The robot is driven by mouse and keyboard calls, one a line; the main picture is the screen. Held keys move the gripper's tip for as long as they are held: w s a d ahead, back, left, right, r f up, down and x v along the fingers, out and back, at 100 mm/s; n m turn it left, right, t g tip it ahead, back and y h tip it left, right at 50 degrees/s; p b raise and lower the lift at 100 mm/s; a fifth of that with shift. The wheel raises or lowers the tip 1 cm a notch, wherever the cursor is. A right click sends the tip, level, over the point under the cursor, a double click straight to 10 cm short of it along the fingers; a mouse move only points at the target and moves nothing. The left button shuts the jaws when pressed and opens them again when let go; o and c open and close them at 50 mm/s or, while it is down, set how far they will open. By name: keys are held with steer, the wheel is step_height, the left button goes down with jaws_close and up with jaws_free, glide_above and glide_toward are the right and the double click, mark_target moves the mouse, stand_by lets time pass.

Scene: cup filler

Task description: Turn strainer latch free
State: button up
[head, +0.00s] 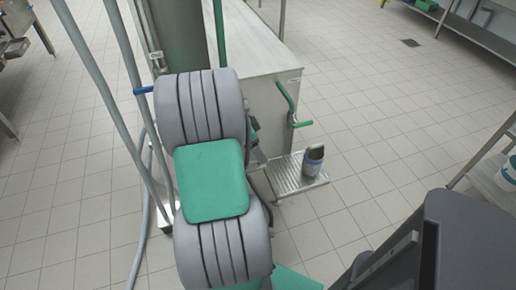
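A steel machine cabinet (262,50) stands at the top middle. A bent green handle (290,104) sticks out from its right side. A small blue lever (143,90) sits on the pipework left of my arm. I cannot tell which of these, if either, is the strainer latch. My own grey and green arm covers the middle of the view and hides part of the cabinet front. A small dark grey piece (256,146) shows past the arm's right edge, perhaps part of my gripper. Its fingers cannot be made out.
A ribbed steel tray (284,184) juts from the cabinet with a dark-topped cup (313,160) on it. Tall pipes and a grey hose (142,215) run at the left. Steel shelving (480,30) stands at the upper right. Tiled floor right of the cabinet is clear.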

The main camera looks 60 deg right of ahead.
steer(key=shift+s+d+f, duration=0.1)
steer(key=shift+d+f, duration=0.05)
steer(key=shift+f, duration=0.4)
steer(key=shift+c, duration=0.6)
steer(key=c, duration=1.2)
steer(key=shift+c, duration=0.2)
